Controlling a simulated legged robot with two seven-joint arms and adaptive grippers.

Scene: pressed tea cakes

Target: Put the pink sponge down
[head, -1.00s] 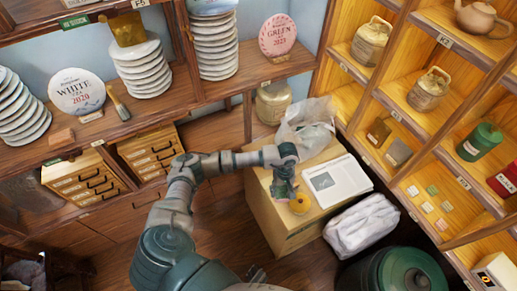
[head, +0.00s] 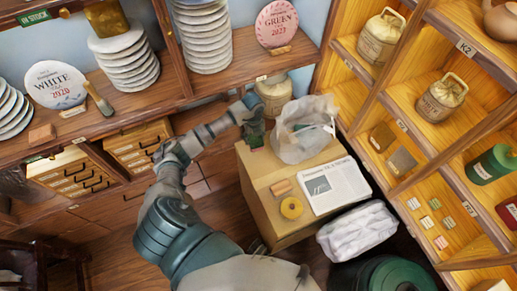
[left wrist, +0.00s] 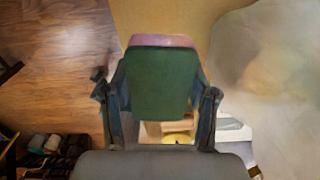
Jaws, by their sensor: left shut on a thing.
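The sponge has a pink edge (left wrist: 160,41) and a broad dark green face (left wrist: 160,85) in the left wrist view. My left gripper (left wrist: 160,95) is shut on it, with one finger at each side. In the head view the left gripper (head: 254,128) is at the back left corner of the cardboard box (head: 255,190), and the sponge (head: 257,141) shows as a small green patch below it. I cannot tell whether the sponge touches the box. My right gripper is not in view.
A cream jar (head: 273,97) stands behind. The box's front left top is clear.

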